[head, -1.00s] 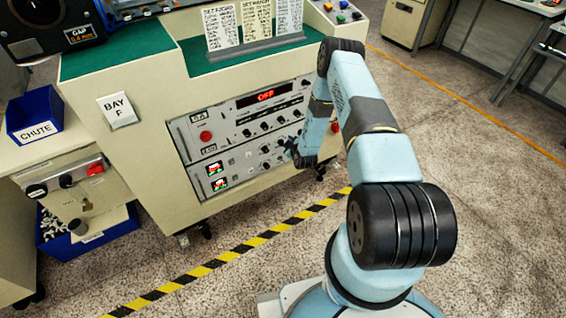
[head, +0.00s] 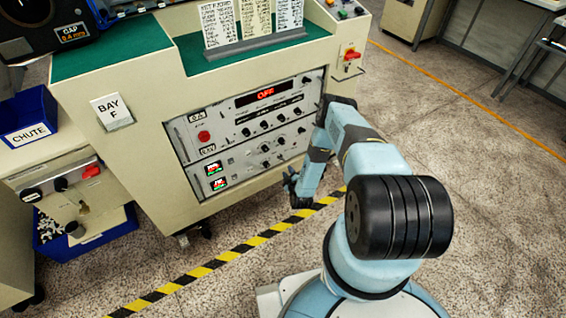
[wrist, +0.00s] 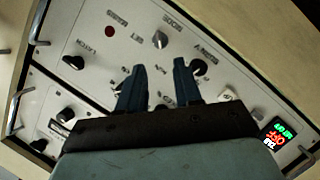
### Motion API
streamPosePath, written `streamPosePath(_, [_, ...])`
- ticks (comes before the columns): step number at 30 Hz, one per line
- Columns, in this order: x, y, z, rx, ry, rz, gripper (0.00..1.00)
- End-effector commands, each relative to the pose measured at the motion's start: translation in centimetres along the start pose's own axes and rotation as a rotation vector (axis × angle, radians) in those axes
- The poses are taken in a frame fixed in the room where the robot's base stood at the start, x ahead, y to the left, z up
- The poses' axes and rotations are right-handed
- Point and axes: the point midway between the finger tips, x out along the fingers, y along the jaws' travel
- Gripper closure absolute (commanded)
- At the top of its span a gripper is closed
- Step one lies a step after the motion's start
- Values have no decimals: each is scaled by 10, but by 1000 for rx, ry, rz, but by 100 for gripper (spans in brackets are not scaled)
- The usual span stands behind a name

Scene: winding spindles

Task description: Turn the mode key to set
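In the wrist view the mode key (wrist: 160,40) is a small silver key-like knob on a pale panel, beside upside-down lettering that seems to read MODE and SET. It stands just beyond my fingertips, apart from them in the picture. My gripper (wrist: 158,66) is open, with two dark fingers spread and nothing held between them. In the head view my gripper (head: 292,186) hangs in front of the lower right of the panel (head: 243,150). The key is too small to pick out there.
Black knobs (wrist: 198,67) and (wrist: 73,62) flank the key, and a lit display (wrist: 278,133) is at lower right. Metal handles (wrist: 40,22) stick out at the panel edges. A red switch (head: 352,55) is on the cabinet's right. Striped floor tape (head: 240,250) runs in front.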

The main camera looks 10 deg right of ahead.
Motion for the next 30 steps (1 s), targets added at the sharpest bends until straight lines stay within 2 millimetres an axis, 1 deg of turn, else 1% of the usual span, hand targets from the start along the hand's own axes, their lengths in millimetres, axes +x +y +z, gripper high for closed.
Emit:
streamPosePath(1, [9,0,0,1,1,3,66])
streamPosePath(6, [40,1,0,0,1,3,66])
streamPosePath(12, [74,0,0,0,1,2,66])
streamPosePath(15, [87,0,0,0,1,2,66])
streamPosePath(21, [103,0,0,0,0,0,66])
streamPosePath(24, [106,0,0,0,1,1,66])
streamPosePath(30, [107,0,-1,0,1,0,66])
